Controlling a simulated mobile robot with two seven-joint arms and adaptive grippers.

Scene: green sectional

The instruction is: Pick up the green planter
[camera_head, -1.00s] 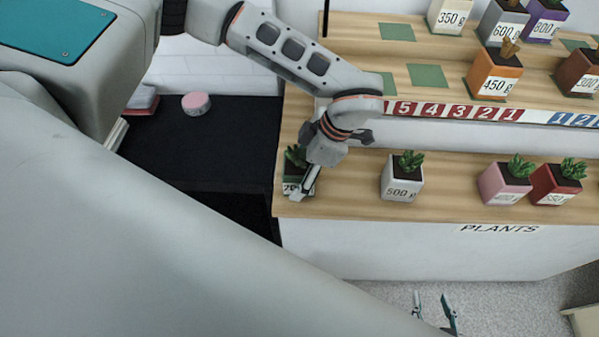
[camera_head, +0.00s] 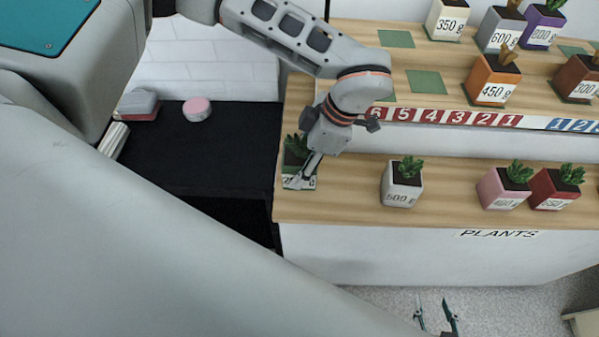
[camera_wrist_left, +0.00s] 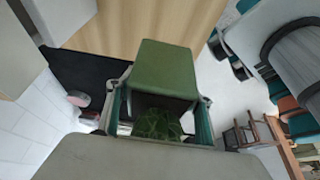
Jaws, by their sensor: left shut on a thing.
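The green planter (camera_head: 309,183) with its succulent is at the left end of the lower wooden shelf, partly hidden by my left gripper (camera_head: 305,178). In the left wrist view the planter (camera_wrist_left: 165,68) sits between the two fingers, its green side facing the camera and its dark soil and leaves toward the palm. My left gripper (camera_wrist_left: 160,112) is shut on the planter. I cannot tell for sure whether the planter is clear of the shelf. My right gripper (camera_head: 436,316) shows at the bottom of the head view, its fingers apart and empty, over the floor.
A white planter (camera_head: 401,187) stands right of the green one, with pink (camera_head: 503,193) and red (camera_head: 553,192) planters further right. Several planters stand on upper tiers. A black table (camera_head: 225,150) with a pink round object (camera_head: 197,109) lies left.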

